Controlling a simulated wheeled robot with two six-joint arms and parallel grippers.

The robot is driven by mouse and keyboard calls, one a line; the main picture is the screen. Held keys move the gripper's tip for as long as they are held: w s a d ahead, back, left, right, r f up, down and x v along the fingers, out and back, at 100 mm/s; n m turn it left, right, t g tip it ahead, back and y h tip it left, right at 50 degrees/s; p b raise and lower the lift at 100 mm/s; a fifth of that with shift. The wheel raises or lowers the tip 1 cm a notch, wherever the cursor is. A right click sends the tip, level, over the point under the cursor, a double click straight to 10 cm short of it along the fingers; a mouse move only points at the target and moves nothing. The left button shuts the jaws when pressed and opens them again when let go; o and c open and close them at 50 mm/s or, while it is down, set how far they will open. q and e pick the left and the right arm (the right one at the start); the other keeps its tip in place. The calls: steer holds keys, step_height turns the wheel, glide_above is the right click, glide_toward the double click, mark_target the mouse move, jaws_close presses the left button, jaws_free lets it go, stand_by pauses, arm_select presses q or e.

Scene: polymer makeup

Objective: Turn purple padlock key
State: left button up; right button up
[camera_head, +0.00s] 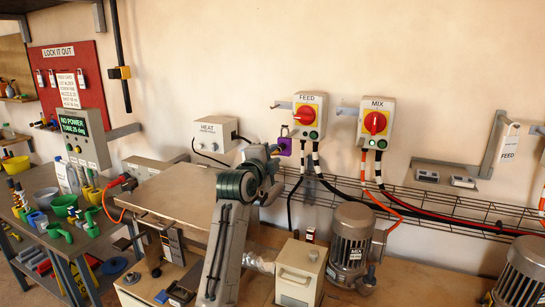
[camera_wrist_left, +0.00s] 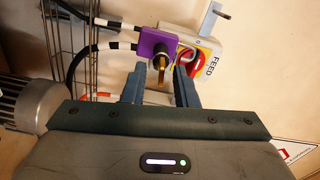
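The purple padlock (camera_head: 285,146) hangs at the lower left of the FEED switch box (camera_head: 308,116). In the left wrist view, the purple padlock (camera_wrist_left: 157,42) is ahead of my left gripper (camera_wrist_left: 160,78), with a brass key (camera_wrist_left: 161,64) sticking out of it toward me. The two fingers stand apart, one on each side of the key, with gaps visible. In the head view my left gripper (camera_head: 274,151) is close to the padlock's left side. The key is hidden there. My right gripper is not seen.
A MIX switch box (camera_head: 375,122) is to the right on the wall. A wire cable tray (camera_head: 430,207) and hanging cables run below the boxes. A HEAT box (camera_head: 215,133) is to the left. A motor (camera_head: 350,243) stands on the bench below.

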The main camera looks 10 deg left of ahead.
arm_select(q)
steer(key=s+a+b, duration=0.2)
steer(key=s+b, duration=0.2)
steer(key=s, duration=0.6)
steer(key=shift+s, duration=0.3)
